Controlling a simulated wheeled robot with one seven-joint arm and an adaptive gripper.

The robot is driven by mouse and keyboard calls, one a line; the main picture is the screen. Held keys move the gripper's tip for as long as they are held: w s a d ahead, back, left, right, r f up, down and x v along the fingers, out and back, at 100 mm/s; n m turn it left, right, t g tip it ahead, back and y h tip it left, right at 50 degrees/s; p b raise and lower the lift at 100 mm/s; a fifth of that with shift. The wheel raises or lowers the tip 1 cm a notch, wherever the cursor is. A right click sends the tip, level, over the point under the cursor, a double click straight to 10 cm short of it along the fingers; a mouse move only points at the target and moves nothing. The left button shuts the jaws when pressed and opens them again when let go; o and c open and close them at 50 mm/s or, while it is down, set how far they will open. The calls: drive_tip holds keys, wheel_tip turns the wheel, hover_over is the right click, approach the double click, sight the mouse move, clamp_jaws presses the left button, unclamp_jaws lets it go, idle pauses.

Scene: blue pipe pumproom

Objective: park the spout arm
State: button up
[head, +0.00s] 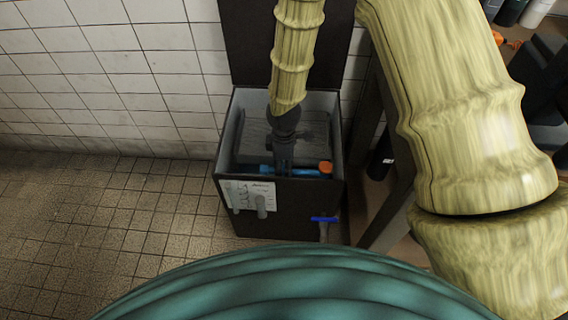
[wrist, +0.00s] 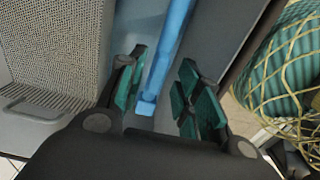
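A blue bar (head: 258,170), which I take to be the spout arm, lies low inside an open dark box (head: 289,208), near its front wall. An orange piece (head: 325,167) is at its right end. My gripper (head: 283,163) reaches down into the box over the bar and hides its middle. In the wrist view, the blue bar (wrist: 167,52) runs between the green-padded fingers of my gripper (wrist: 160,95). The fingers are apart, with a clear gap on the right side of the bar. I cannot tell whether the left pad touches it.
The box's dark lid (head: 262,45) stands open at the back. A blue-handled valve (head: 323,219) and a paper sheet (head: 250,195) are on the front. A perforated grey panel (wrist: 50,45) shows at left in the wrist view. The tiled floor (head: 90,215) at left is clear.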

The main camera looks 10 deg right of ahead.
sight(284, 166)
wheel_tip(284, 166, up, 12)
idle(0.9)
idle(0.4)
